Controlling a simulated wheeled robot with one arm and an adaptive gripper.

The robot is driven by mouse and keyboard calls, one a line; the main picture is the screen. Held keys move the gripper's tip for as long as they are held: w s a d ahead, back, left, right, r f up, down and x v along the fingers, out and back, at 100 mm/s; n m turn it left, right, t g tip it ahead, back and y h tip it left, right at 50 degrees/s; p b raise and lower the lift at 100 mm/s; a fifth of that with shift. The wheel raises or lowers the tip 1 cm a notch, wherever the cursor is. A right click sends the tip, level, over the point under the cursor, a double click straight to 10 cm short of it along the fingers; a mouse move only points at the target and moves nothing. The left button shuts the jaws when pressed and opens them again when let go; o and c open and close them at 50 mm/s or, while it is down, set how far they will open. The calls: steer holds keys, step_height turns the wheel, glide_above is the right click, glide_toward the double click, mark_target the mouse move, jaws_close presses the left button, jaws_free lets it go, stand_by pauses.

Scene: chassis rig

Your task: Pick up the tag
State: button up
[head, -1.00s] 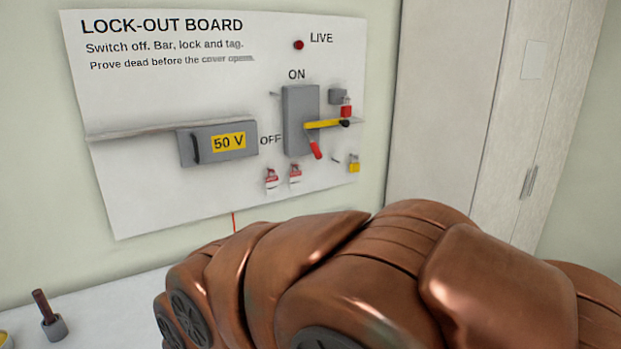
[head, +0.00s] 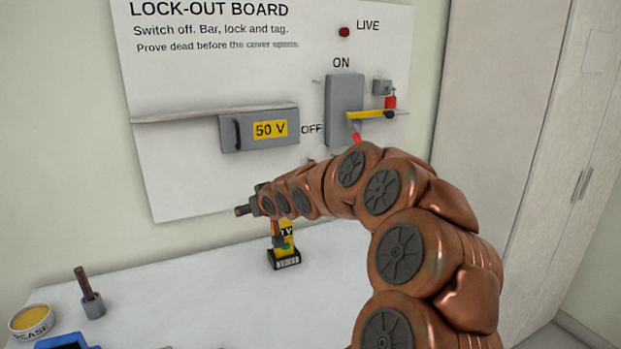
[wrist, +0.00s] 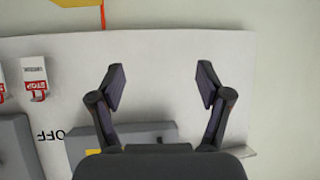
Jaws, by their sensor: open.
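Two white tags with red STOP printing hang on the board in the wrist view, which shows the board upside down. One tag (wrist: 35,78) is whole at the left; the other tag (wrist: 3,88) is cut by the left edge. My gripper (wrist: 161,85) is open and empty, facing bare board, with both tags to the left of its fingers. In the head view my gripper (head: 242,210) is at the arm's left end, by the board's lower edge. My arm hides most or all of the tags there.
The lock-out board (head: 180,180) carries a 50 V box (head: 245,133), a switch (head: 344,95) with a yellow bar (head: 368,115), and a red padlock (head: 390,102). A yellow-black tool (head: 285,250) stands on the bench (head: 210,290) below my gripper. A grease tin (head: 31,320) is at left.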

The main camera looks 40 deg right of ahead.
steer(key=d+r+m+t+h+b, duration=0.15)
steer(key=d+t+h, duration=0.35)
steer(key=d, duration=1.9)
steer(key=shift+t+y, duration=0.3)
steer(key=shift+y, duration=0.4)
steer(key=shift+d+f+p+x, duration=0.15)
steer(key=shift+p+x, duration=0.75)
steer(key=shift+x, duration=0.95)
steer(key=shift+d+f+p+x, duration=0.15)
steer(key=shift+p+x, duration=0.75)
steer(key=shift+x, duration=0.9)
steer(key=shift+a, duration=0.1)
steer(key=c, duration=0.9)
steer(key=shift+r+b, duration=0.15)
steer(key=shift+b, duration=0.15)
